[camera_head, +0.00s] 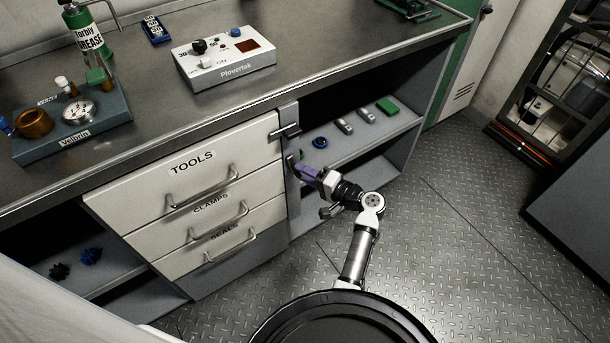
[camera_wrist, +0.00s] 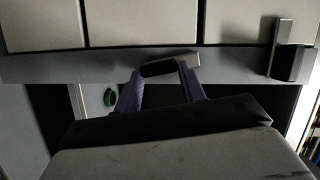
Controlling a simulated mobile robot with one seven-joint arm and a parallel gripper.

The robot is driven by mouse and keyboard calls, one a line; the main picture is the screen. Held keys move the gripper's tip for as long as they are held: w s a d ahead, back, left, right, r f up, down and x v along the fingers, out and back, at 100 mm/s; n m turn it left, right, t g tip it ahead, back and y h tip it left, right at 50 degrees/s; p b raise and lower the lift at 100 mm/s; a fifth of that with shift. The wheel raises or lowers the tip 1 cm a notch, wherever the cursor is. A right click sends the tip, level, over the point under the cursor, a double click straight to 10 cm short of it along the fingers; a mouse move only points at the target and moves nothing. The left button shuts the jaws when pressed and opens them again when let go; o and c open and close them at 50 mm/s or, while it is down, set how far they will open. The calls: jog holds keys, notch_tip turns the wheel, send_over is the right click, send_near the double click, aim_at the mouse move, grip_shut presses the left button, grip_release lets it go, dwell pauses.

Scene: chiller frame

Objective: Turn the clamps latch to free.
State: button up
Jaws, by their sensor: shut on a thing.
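The clamps latch (camera_wrist: 170,65) is a dark grey bar on the post beside the middle drawer. In the wrist view it lies nearly along the post, tilted slightly, clear of most of the drawer front. My gripper (camera_wrist: 166,72) has its purple fingers shut on the bar, one at each end side.
The tools latch (camera_head: 287,131) points across the edge of the closed tools drawer (camera_head: 190,160); it shows at right in the wrist view (camera_wrist: 284,50). The seals drawer (camera_head: 235,252) is closed. An open shelf (camera_head: 350,150) with small items lies right of the post.

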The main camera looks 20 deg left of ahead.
jog(key=shift+f+m+y, duration=0.2)
jog(key=shift+m+y, duration=0.2)
jog(key=shift+m, duration=0.5)
jog(key=shift+w, duration=0.1)
jog(key=o, duration=1)
jog(key=shift+d, duration=0.1)
jog(key=b+v, duration=0.3)
jog(key=v, duration=1)
jog(key=shift+d, duration=0.35)
